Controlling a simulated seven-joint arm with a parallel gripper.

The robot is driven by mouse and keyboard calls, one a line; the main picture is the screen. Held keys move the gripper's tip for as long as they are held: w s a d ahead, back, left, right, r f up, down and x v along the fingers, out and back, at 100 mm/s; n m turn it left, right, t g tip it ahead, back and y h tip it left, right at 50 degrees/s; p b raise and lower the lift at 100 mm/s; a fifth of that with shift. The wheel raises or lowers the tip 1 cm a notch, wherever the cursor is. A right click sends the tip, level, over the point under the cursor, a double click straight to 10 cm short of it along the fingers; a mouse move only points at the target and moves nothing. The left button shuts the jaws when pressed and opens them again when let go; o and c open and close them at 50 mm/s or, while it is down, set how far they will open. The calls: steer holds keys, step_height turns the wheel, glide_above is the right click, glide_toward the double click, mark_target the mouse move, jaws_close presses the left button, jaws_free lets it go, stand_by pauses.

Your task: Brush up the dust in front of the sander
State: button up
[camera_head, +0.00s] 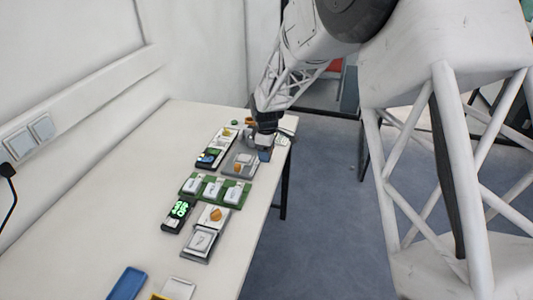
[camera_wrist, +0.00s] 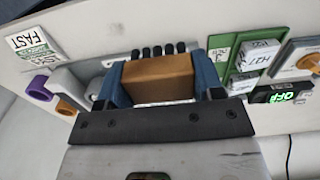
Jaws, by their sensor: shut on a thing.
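My gripper (camera_head: 265,147) is low over the far right end of the white table, beside the row of modules. In the wrist view its two blue fingers (camera_wrist: 160,82) are shut on a brown block (camera_wrist: 158,76). The block looks like the body of a brush, but I see no bristles on it for certain. Several black rounded pegs show just behind the block; I cannot tell what they belong to. I cannot pick out the sander for certain, and no dust is visible at this size. The spot under the gripper is hidden by the arm in the head view.
A green tray (camera_head: 214,202) with white boxes, a black unit with green display (camera_head: 177,213) and a grey module with orange knob (camera_head: 240,163) line the table's right edge. The table's left side is clear.

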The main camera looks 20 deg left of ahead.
stand_by(0.4)
steer(key=shift+w+f, duration=0.1)
steer(key=shift+w, duration=2.4)
